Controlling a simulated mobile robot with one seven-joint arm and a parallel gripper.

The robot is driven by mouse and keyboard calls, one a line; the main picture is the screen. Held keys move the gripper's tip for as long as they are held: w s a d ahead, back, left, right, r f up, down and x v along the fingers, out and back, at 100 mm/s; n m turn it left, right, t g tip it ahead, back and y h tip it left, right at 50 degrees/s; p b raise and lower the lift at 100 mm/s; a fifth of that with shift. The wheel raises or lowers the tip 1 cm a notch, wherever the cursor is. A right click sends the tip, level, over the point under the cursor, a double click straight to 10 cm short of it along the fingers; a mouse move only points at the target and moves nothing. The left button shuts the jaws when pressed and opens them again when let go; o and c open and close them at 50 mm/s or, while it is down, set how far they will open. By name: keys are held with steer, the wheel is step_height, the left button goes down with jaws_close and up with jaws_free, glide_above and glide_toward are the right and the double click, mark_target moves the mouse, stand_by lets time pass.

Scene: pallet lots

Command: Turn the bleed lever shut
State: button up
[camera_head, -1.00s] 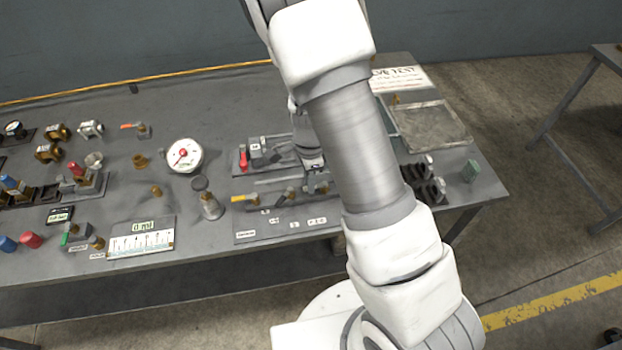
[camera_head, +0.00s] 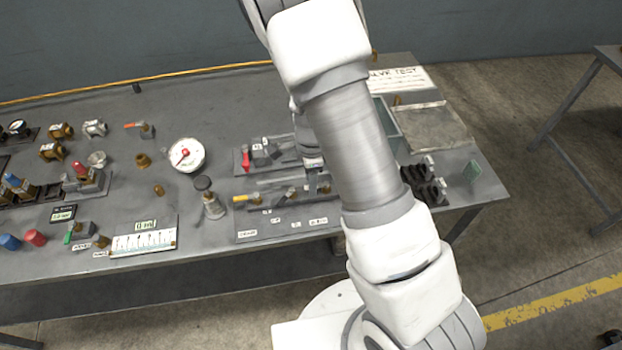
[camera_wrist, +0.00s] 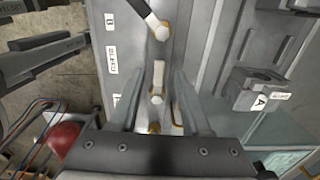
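The bleed lever (camera_wrist: 158,76) is a short pale handle on a brass-coloured pivot, beside a label reading BLEED (camera_wrist: 111,60) in the wrist view. It lies roughly lengthwise along its plate. My gripper (camera_wrist: 160,84) is open, with one finger on each side of the lever; I cannot tell whether either finger touches it. In the head view my gripper (camera_head: 318,181) is over the right part of the labelled valve panel (camera_head: 250,234), and my arm hides part of that area.
Another lever (camera_wrist: 155,22) with a dark handle sits further along the plate by label B. A block marked A (camera_wrist: 255,92) stands to the right.

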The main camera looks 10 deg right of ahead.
steer(key=shift+r, duration=0.1)
step_height(320, 180, up, 17)
steer(key=p, duration=0.2)
steer(key=shift+r, duration=0.15)
stand_by(0.7)
steer(key=s+d+r+n+t, duration=0.2)
steer(key=s+r+n, duration=0.6)
steer(key=s+n, duration=0.1)
steer(key=s+d+r+n+t, duration=0.2)
steer(key=s+r+n+t, duration=0.1)
steer(key=s+r+n, duration=0.6)
steer(key=shift+s+r+t, duration=0.15)
steer(key=shift+t, duration=0.15)
steer(key=shift+a, duration=0.1)
